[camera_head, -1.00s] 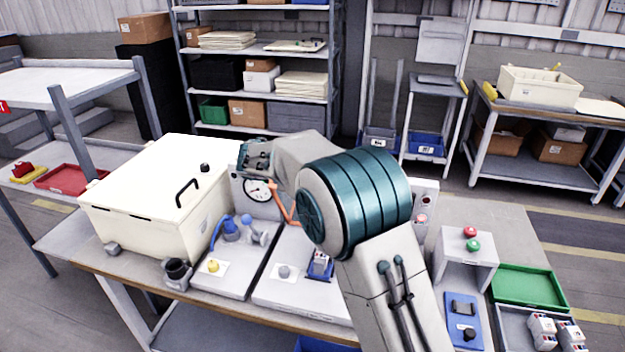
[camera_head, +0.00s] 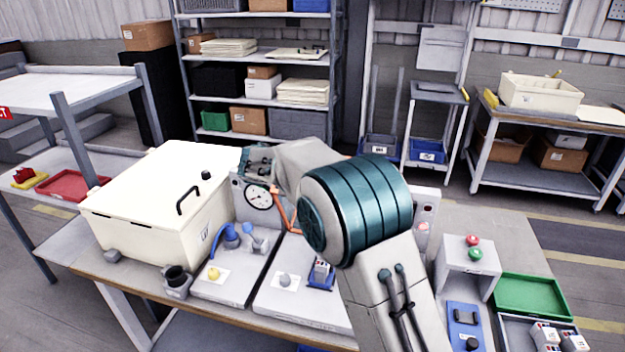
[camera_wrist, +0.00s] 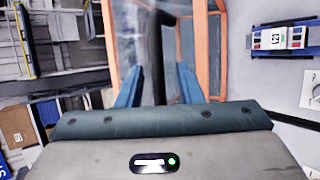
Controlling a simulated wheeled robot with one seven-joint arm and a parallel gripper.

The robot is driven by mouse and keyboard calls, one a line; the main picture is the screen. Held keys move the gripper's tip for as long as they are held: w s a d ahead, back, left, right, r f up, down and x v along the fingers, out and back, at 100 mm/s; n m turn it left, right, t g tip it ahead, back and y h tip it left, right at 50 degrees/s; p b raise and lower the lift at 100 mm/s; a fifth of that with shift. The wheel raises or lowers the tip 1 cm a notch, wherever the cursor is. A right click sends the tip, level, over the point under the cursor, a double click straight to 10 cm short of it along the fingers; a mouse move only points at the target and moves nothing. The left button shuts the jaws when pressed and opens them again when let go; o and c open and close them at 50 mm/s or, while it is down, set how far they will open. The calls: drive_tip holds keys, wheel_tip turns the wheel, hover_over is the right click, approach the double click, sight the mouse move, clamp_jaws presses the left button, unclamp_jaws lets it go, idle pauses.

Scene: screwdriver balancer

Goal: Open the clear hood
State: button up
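The clear hood (camera_wrist: 186,50) shows in the wrist view as a see-through panel in an orange frame. A dark upright bar (camera_wrist: 153,50), which looks like its handle, stands in front of it. My gripper (camera_wrist: 158,86) has two blue fingers spread apart, with the bar between them. A gap shows on the bar's right side; contact on the left is unclear. In the head view only a small orange part of the hood's frame (camera_head: 287,218) shows, as my arm hides the rest and my fingers. I see no clear opening of the hood.
A cream box (camera_head: 160,205) with a black handle stands left on the workbench. A gauge panel (camera_head: 259,197), a blue valve fitting (camera_head: 229,236) and a white button box (camera_head: 468,262) stand near my arm. A green tray (camera_head: 528,294) lies at right.

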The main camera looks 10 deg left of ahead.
drive_tip(key=b+v, duration=0.2)
drive_tip(key=v, duration=1.1)
drive_tip(key=shift+s+a+b, duration=0.25)
drive_tip(key=shift+b, duration=0.15)
drive_tip(key=shift+d+r, duration=0.1)
drive_tip(key=s+d+f+m+g+y, duration=0.1)
drive_tip(key=s+d+m+g, duration=0.3)
drive_tip(key=d, duration=0.7)
drive_tip(key=s+d+f+m+g+y, duration=0.1)
drive_tip(key=s+d+m, duration=0.1)
drive_tip(key=s+d, duration=0.7)
drive_tip(key=s+d+f+m+y, duration=0.2)
drive_tip(key=s+d+f+m, duration=0.2)
drive_tip(key=s, duration=0.4)
drive_tip(key=s+d+f+m+y, duration=0.2)
drive_tip(key=s+d+f+m, duration=0.2)
drive_tip(key=s+d, duration=0.2)
drive_tip(key=s, duration=0.2)
drive_tip(key=shift+s+f+g+y, duration=0.25)
drive_tip(key=shift+f+g+y, duration=0.05)
